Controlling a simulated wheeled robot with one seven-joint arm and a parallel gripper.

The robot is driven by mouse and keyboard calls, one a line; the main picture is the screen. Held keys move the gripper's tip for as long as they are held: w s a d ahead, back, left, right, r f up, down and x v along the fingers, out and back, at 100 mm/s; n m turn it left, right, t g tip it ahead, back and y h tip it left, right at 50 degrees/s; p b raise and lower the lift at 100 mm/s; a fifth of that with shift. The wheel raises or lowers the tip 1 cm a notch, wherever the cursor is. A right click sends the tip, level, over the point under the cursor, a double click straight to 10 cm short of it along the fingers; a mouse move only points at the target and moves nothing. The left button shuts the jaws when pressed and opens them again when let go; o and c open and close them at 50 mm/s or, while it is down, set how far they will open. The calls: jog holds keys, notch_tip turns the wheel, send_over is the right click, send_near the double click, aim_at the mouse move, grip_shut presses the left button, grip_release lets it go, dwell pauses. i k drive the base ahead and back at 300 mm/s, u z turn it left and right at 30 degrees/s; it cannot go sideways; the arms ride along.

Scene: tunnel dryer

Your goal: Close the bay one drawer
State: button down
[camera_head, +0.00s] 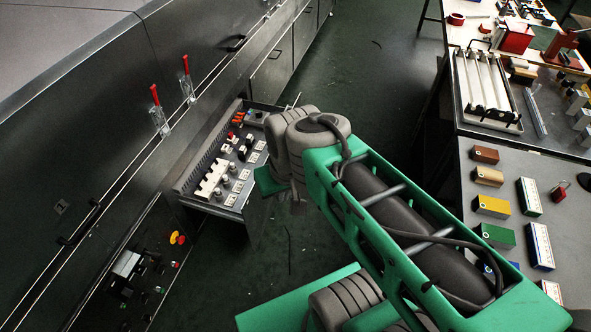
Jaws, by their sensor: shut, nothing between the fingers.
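An open drawer (184,192) sticks out from the long dark machine front, left of centre in the head view. It holds a white block row, black knobs, white labelled parts and orange and red pieces. My green arm comes in from the lower right, and its grey joint overlaps the view of the drawer's right side. I cannot tell whether anything of mine touches the drawer.
Two red-handled levers (155,95) (185,66) stand on the machine. A control panel (128,266) with buttons lies at lower left. A grey bench (487,228) with coloured boxes and a roller tray (484,83) stands at right. Dark green floor (345,55) lies free between.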

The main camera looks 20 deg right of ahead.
aim_at(249, 209)
jog(key=z, duration=0.4)
jog(key=i, duration=1)
jog(key=k, duration=0.45)
jog(key=u, duration=0.4)
jog(key=i, duration=0.35)
jog(key=u, duration=0.95)
